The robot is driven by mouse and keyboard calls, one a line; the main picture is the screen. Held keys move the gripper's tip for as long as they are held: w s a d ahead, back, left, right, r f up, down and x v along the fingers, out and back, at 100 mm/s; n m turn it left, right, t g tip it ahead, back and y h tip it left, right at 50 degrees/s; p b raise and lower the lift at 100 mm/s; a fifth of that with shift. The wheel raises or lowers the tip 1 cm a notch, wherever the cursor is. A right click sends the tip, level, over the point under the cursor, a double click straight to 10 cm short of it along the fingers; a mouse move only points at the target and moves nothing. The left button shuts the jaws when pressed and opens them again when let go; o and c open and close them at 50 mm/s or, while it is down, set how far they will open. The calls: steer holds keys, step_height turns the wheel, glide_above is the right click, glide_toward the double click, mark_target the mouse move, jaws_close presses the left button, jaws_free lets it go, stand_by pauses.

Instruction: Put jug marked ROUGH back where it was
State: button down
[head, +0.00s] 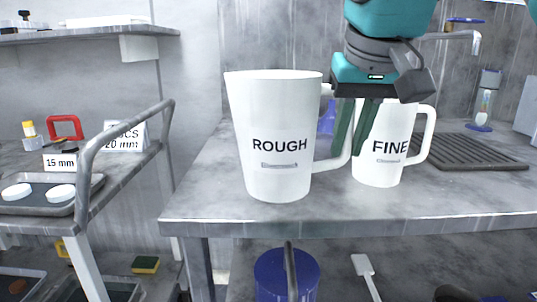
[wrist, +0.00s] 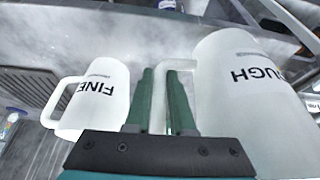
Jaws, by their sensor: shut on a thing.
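The white jug marked ROUGH (head: 270,120) is upright at the front left of the grey bench top. I cannot tell whether its base touches the bench. My gripper (head: 349,150) comes down from above on the jug's right side, shut on its handle (head: 327,164). In the wrist view the green fingers of my gripper (wrist: 159,85) stand either side of the handle, with the ROUGH jug (wrist: 235,105) at right. The white jug marked FINE (head: 380,165) stands upright just right of my fingers, partly hidden by them; it also shows in the wrist view (wrist: 103,100).
A dark ribbed drain mat (head: 470,152) lies right of FINE, near a tap (head: 460,36). Something blue (head: 327,118) stands behind the jugs. A cart with a metal rail (head: 120,145) stands left, across a gap. Bare bench (head: 215,190) lies left of ROUGH.

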steer(key=shift+w+a+f, duration=0.45)
steer(key=shift+w+f, duration=0.35)
steer(key=shift+w, duration=1.4)
steer(key=shift+w+a+f, duration=0.4)
steer(key=shift+w+f, duration=0.4)
steer(key=shift+w, duration=1.4)
steer(key=shift+w+a+f, duration=0.45)
steer(key=shift+w+f, duration=0.35)
steer(key=shift+w, duration=1.4)
steer(key=shift+f, duration=0.1)
steer(key=c, duration=0.8)
jaws_free()
steer(key=shift+o, duration=0.2)
steer(key=shift+r, duration=0.2)
steer(key=shift+v, duration=0.95)
steer(key=p+v, duration=0.3)
steer(key=v, duration=0.2)
steer(key=shift+s+r, duration=0.1)
steer(key=shift+r, duration=0.1)
